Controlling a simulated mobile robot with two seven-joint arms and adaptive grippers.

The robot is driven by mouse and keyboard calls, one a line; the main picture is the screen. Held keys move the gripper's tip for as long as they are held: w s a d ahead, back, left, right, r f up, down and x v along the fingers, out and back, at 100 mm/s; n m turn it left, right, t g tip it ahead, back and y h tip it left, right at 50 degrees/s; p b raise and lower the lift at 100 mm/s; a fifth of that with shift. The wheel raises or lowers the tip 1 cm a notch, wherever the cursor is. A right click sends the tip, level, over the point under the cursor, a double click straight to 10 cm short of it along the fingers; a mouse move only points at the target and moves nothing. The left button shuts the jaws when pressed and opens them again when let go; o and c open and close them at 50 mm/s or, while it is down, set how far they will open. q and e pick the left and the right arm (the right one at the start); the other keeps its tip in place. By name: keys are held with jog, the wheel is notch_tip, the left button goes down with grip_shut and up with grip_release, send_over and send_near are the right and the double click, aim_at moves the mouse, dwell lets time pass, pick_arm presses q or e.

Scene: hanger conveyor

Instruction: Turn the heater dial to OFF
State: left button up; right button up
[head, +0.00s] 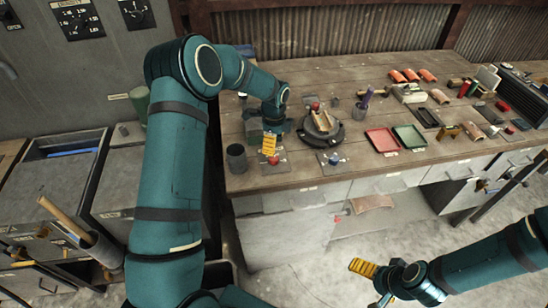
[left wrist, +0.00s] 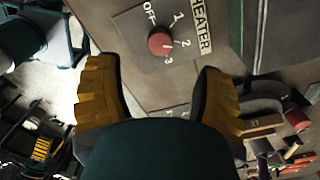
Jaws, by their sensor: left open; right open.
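The heater dial (left wrist: 160,40) is a round red knob on a grey plate (left wrist: 128,24) marked OFF, 1, 2, 3 and HEATER. A pale mark on the knob seems to face the 3, but it is small. In the head view the dial (head: 274,159) shows just below my left gripper (head: 269,146), near the bench's front edge. In the left wrist view my left gripper (left wrist: 158,88) is open and empty, its yellow fingers apart, with the dial beyond the gap and not touched. My right gripper (head: 372,277) is open and empty, low in front of the bench.
A dark cup (head: 236,158) stands left of the dial. A second small knob (head: 335,158) on a plate sits to the right. A round dark stand (head: 320,130), a red tray (head: 382,140) and a green tray (head: 409,137) lie further right on the bench.

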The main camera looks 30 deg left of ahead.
aim_at(274, 158)
pick_arm(q)
notch_tip(274, 158, down, 8)
jog(key=shift+r, duration=0.1)
dwell(0.4)
grip_shut()
